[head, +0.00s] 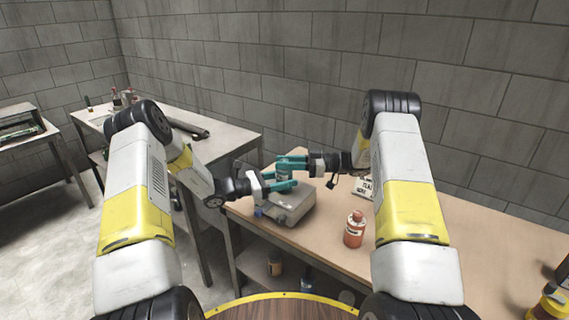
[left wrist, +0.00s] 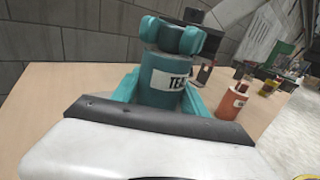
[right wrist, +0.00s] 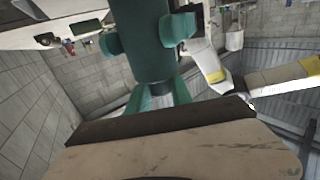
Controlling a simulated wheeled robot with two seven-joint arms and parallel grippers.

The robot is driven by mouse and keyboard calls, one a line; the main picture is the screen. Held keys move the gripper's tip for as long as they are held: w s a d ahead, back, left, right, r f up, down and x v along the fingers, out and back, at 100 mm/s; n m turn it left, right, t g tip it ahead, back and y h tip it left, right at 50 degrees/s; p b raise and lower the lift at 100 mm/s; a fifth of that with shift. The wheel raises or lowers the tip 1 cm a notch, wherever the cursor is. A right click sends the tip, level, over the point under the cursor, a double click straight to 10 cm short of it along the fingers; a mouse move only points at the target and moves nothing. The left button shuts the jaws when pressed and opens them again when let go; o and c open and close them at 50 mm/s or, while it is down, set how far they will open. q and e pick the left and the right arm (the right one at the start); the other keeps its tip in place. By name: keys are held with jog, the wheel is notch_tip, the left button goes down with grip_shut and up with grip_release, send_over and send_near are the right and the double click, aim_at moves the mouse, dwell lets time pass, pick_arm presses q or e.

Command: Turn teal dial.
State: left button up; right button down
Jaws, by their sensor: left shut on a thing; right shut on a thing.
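The teal dial, as I take it, is a teal upright cylinder (head: 283,173) at the grey box (head: 294,205) on the table.
An orange labelled bottle (head: 355,230) stands on the table right of the box. A white sign (head: 365,187) stands behind, partly hidden by my right arm. A grey bench (head: 225,140) stands at the left.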

aim_at(284, 160)
jog(key=n+g, duration=0.4)
jog(key=g, duration=0.1)
jog(key=shift+a+g+h, duration=0.1)
jog(key=shift+g+h, duration=0.3)
jog(key=shift+s+a+n+g+h, duration=0.2)
jog(key=shift+n+g, duration=0.25)
jog(key=shift+g, duration=0.3)
jog(key=shift+w+a+n+g+h, duration=0.1)
jog(key=shift+n+g+h, duration=0.3)
jog(key=shift+g, duration=0.35)
jog(key=shift+d, duration=0.2)
jog(key=shift+d+r+n, duration=0.1)
jog(key=shift+n, duration=0.15)
jog(key=c, duration=1.1)
grip_release()
jog(key=shift+c, duration=0.2)
notch_tip(284, 160, up, 10)
jog(key=shift+f, duration=0.1)
